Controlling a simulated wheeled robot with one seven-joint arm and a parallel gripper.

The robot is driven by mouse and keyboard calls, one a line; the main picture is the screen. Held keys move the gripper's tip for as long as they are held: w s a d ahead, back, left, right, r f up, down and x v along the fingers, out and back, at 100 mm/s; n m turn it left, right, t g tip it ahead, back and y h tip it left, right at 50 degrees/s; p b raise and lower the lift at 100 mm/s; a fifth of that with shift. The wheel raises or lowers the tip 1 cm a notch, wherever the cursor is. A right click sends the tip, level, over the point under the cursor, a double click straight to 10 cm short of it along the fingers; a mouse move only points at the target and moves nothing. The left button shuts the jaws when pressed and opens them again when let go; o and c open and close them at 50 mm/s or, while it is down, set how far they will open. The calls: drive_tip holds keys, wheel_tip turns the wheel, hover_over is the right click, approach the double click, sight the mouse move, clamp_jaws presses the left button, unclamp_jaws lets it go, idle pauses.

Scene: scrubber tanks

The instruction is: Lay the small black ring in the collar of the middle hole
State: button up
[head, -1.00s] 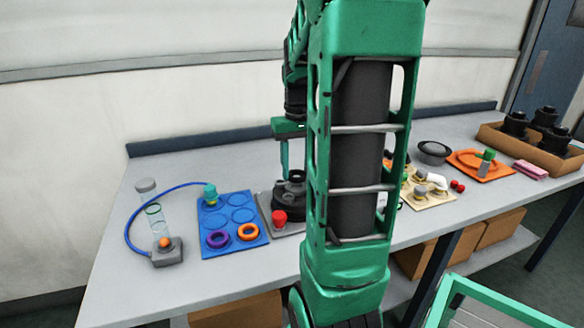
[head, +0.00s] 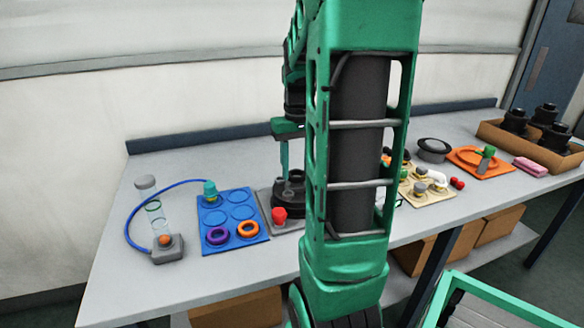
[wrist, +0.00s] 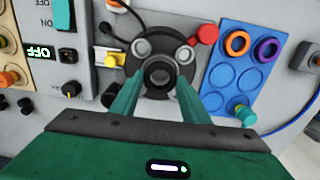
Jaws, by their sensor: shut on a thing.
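My gripper (wrist: 158,76) is shut on the small black ring (wrist: 158,64), with one green finger on each side of it in the wrist view. The ring is over the near part of the round black tank head (wrist: 164,38). Two grey-rimmed holes (wrist: 142,48) (wrist: 186,54) show beyond it. The middle hole and its collar are hidden or cannot be told apart from the ring. I cannot tell whether the ring touches the collar. In the head view, a finger of my gripper (head: 284,156) reaches down to the black head (head: 289,200), partly behind my arm.
A red knob (wrist: 206,34) sits beside the head. A blue tray (wrist: 222,72) holds an orange ring (wrist: 237,42), a purple ring (wrist: 267,49) and a teal-topped part (wrist: 245,115).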

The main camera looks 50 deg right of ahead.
drive_tip(key=shift+f, duration=0.75)
idle(1.2)
drive_tip(key=o, duration=2.1)
drive_tip(key=shift+r, duration=3.55)
drive_tip(key=s+a+f, duration=0.2)
drive_tip(key=s+a, duration=0.2)
drive_tip(key=a, duration=0.1)
drive_tip(key=s+a+f, duration=0.2)
drive_tip(key=s+a, duration=0.3)
drive_tip(key=a, duration=0.1)
drive_tip(key=s+a+f, duration=0.3)
drive_tip(key=s+a, duration=0.1)
drive_tip(key=a, duration=0.1)
drive_tip(key=shift+s+a, duration=0.25)
drive_tip(key=shift+a, duration=0.15)
